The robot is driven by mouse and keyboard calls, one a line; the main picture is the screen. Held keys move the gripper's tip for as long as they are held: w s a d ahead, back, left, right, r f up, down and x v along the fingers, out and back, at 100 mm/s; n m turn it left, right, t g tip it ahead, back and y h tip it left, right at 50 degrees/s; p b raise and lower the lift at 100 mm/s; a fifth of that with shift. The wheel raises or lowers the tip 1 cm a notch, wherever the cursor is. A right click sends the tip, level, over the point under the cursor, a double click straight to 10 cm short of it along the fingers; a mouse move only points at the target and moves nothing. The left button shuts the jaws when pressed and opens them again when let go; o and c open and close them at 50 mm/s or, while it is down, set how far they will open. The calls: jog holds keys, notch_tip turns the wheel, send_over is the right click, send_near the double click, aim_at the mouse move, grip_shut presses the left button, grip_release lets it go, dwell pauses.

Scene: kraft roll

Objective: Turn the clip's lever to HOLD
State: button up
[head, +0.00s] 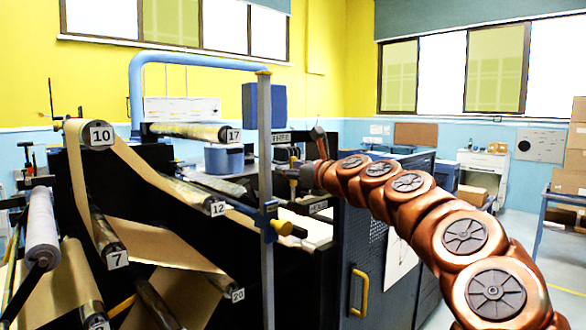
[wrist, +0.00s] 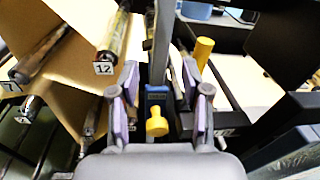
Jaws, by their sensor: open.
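A grey upright bar (head: 265,130) carries a blue block (head: 268,214) with a yellow knob (head: 290,229). In the wrist view the blue block (wrist: 158,96) and yellow knob (wrist: 157,123) sit low between my fingers. My gripper (head: 288,174) is beside the bar in the head view. Its fingers (wrist: 165,88) are spread and hold nothing. A yellow cylinder (wrist: 203,50) stands just beyond the right finger; I cannot tell whether it is the clip's lever. A white label (head: 281,138) and a second label (head: 318,207) lie on the machine, partly covered or too small to read surely.
Brown paper (head: 150,180) runs over numbered rollers, with roller 12 (head: 200,195) left of the bar. A blue cylinder (head: 224,158) stands behind. A dark cabinet (head: 368,235) with a yellow handle stands right of the machine.

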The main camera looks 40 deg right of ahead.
jog(key=s+d+m+h, duration=0.2)
jog(key=d, duration=0.3)
jog(key=p, duration=0.2)
send_over(293, 183)
jog(key=shift+w+d+r+m, duration=0.2)
jog(key=shift+w+d+m, duration=0.1)
jog(key=shift+w+d, duration=0.1)
grip_shut()
dwell(0.4)
